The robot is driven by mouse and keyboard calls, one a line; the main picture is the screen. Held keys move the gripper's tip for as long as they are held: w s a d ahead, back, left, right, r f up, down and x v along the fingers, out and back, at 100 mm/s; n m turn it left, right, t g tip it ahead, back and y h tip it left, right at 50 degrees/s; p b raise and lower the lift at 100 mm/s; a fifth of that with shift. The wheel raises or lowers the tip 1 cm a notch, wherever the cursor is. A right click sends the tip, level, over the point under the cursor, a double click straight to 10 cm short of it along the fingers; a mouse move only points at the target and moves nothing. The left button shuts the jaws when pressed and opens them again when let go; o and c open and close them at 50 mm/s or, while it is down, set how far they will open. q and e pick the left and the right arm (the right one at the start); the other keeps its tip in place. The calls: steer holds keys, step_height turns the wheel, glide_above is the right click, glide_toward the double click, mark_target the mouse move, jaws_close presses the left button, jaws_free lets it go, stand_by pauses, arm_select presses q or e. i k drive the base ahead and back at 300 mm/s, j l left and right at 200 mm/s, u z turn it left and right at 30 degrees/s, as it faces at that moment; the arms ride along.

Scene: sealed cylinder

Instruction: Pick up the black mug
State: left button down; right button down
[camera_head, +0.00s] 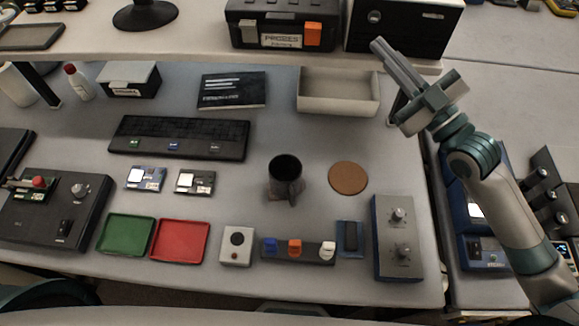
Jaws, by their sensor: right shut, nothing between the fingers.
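The black mug (286,189) stands upright on the grey table, right of the middle, with its dark opening facing up. Its handle appears to be on the near side. My right gripper (383,55) is up at the right, beyond the mug and well apart from it, near the table's far right corner. Its fingers are together and hold nothing. My left gripper is not in the view.
A brown round coaster (348,178) lies right of the mug. A black keyboard (180,138) lies to its left, and an open beige box (338,104) stands behind. A grey knob box (397,260), a switch strip (297,251) and a red tray (180,241) line the near edge.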

mark_target(285, 171)
steer(key=k+l, duration=0.3)
steer(key=k, duration=0.15)
steer(key=k+l, duration=0.3)
steer(key=k, duration=0.15)
steer(key=k+l, duration=0.25)
steer(key=k, duration=0.25)
steer(key=k+l, duration=0.3)
steer(key=k, duration=0.15)
